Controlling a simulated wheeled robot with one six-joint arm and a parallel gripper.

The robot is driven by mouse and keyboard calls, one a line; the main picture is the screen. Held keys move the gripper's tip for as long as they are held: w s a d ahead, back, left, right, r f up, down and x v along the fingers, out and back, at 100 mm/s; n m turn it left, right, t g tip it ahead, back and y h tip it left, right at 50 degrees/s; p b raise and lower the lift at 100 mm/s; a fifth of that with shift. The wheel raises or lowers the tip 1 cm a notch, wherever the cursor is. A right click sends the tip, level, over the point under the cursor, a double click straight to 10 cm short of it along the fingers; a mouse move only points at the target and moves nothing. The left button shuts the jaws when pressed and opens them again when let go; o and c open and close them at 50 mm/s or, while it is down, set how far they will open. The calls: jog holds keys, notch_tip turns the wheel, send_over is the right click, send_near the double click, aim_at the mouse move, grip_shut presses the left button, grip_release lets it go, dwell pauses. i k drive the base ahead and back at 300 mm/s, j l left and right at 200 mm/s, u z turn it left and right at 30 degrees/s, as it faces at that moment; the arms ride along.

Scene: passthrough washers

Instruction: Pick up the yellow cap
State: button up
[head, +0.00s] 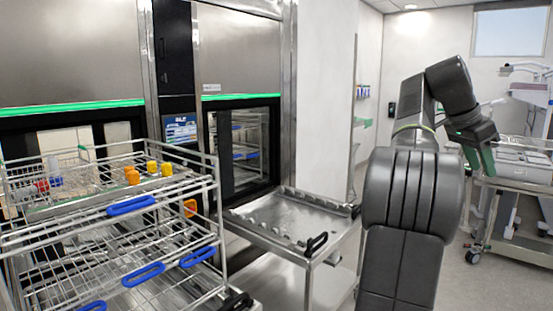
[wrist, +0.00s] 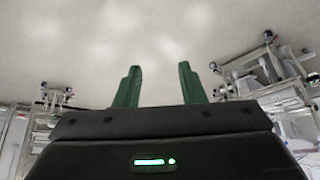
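Two small yellow pieces, which look like yellow caps, stand side by side on the top level of the wire rack cart; one is the left yellow cap (head: 152,167) and the other the right yellow cap (head: 166,169). I cannot tell their exact shape at this size. My gripper (wrist: 159,70) is open, its two green fingers apart with nothing between them. In the head view my gripper (head: 482,158) is at the right, far from the caps, and its fingertips are hard to make out.
A wire basket (head: 75,172) with red, blue and white items is further left. The rack cart (head: 218,205) has blue handles. A steel trolley (head: 285,224) stands beside it. Another cart (head: 520,180) is at the right.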

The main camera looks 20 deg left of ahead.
aim_at(151, 165)
jog(key=i+u, duration=0.15)
jog(key=u, duration=0.3)
jog(key=i+j+u, duration=0.1)
jog(key=u, duration=0.35)
jog(key=i+l+u, duration=0.1)
jog(key=i+u, duration=0.15)
jog(key=u, duration=0.25)
jog(key=i+l+u, duration=0.1)
jog(key=u, duration=0.35)
jog(key=i+l+u, duration=0.1)
jog(key=i+u, duration=0.2)
jog(key=u, duration=0.15)
jog(key=i+l+u, duration=0.25)
jog(key=u, duration=0.2)
jog(key=i, duration=0.05)
